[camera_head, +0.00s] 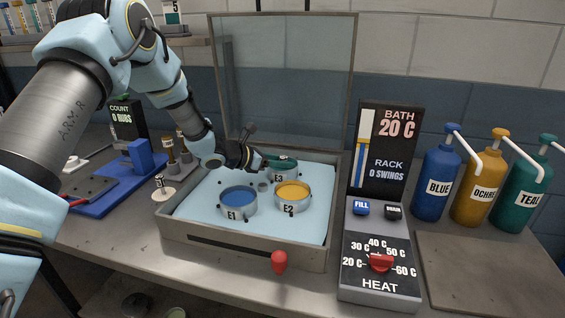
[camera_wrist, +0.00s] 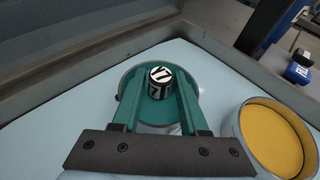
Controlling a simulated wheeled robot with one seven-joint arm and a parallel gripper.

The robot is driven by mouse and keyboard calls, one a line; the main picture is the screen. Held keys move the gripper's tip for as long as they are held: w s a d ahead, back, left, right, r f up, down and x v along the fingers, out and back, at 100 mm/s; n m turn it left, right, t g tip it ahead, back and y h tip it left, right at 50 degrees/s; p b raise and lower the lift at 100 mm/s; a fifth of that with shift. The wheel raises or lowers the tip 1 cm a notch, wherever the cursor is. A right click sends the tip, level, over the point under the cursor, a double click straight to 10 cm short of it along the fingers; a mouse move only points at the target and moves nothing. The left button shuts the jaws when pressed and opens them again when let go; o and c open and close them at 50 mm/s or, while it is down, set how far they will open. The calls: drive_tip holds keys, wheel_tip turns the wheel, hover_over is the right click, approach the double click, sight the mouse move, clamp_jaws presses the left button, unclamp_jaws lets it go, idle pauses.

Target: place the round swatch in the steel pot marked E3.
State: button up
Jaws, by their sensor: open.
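The steel pot marked E3 (camera_head: 279,177) stands at the back of the pale blue bath and holds teal liquid. It also shows in the wrist view (camera_wrist: 124,84), below my gripper. My gripper (camera_wrist: 157,93) is open over this pot; in the head view its tip (camera_head: 262,162) is at the pot's left rim. A small black-and-white cylinder marked 17 (camera_wrist: 160,82) is inside the pot's outline, between my fingers, with a gap on each side. It appears to be the swatch's handle; I cannot make out the round swatch itself.
Pots E1 (camera_head: 238,204), blue, and E2 (camera_head: 291,198), yellow, stand in front in the bath (camera_head: 243,254). The clear lid (camera_head: 285,80) is raised behind. The heat panel (camera_head: 380,268) and dye bottles (camera_head: 435,185) are right; a blue stand (camera_head: 110,190) is left.

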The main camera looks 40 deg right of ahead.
drive_tip(key=b+v, duration=0.4)
drive_tip(key=v, duration=0.8)
